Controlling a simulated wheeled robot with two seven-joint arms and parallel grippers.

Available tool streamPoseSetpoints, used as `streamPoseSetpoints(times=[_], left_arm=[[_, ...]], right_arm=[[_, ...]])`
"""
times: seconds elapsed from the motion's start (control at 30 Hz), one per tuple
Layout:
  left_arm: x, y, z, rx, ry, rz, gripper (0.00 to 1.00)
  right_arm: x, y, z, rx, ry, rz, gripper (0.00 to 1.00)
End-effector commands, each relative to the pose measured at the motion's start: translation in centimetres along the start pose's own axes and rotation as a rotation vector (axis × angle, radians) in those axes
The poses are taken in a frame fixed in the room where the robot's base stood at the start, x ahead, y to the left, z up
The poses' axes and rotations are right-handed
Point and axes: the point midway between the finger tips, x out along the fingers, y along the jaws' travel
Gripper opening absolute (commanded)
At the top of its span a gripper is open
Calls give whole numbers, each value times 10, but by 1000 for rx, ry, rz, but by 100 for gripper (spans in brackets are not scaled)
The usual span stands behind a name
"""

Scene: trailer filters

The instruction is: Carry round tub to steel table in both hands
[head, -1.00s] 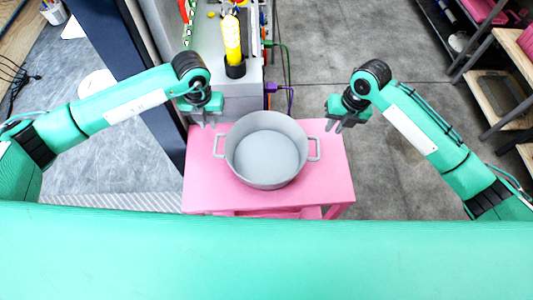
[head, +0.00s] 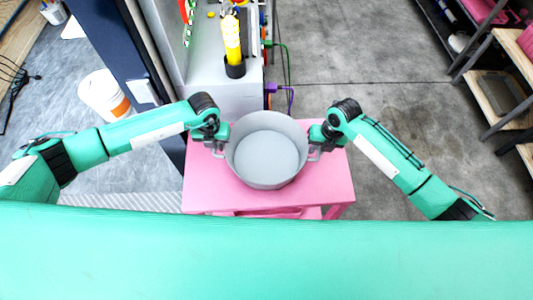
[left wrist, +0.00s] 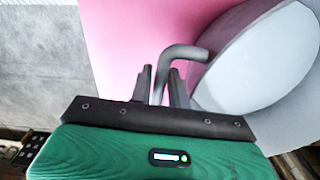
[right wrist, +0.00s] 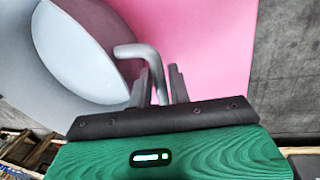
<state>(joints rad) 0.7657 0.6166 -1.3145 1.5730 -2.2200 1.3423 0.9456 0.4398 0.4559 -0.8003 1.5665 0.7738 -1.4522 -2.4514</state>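The round tub (head: 266,150) is grey, empty and upright on a pink table (head: 225,197), with a looped handle on each side. My left gripper (head: 217,146) is at the tub's left handle. In the left wrist view, the fingers (left wrist: 160,85) stand open on either side of the grey handle (left wrist: 187,52), with small gaps. My right gripper (head: 317,148) is at the right handle. In the right wrist view, its fingers (right wrist: 160,85) stand open around that handle (right wrist: 136,51). I cannot tell which surface is the steel table.
A grey cabinet (head: 215,95) with a yellow bottle (head: 232,40) stands just behind the pink table. A white bucket (head: 103,95) is at the left, past a dark post. Shelves (head: 495,95) stand at the far right. Grey floor (head: 400,70) is clear at right.

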Motion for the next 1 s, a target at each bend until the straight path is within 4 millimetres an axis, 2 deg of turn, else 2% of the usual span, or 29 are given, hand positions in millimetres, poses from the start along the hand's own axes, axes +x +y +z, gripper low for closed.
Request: streamPoseSetpoints(times=[0.2, 0.23, 0.3, 0.33, 1.0], left_arm=[[0, 0, 0, 0, 0, 0, 18], [0, 0, 0, 0, 0, 0, 16], [0, 0, 0, 0, 0, 0, 2], [0, 0, 0, 0, 0, 0, 0], [0, 0, 0, 0, 1, 0, 0]], right_arm=[[0, 0, 0, 0, 0, 0, 19], [0, 0, 0, 0, 0, 0, 17], [0, 0, 0, 0, 0, 0, 3], [0, 0, 0, 0, 0, 0, 0], [0, 0, 0, 1, -1, 0, 0]])
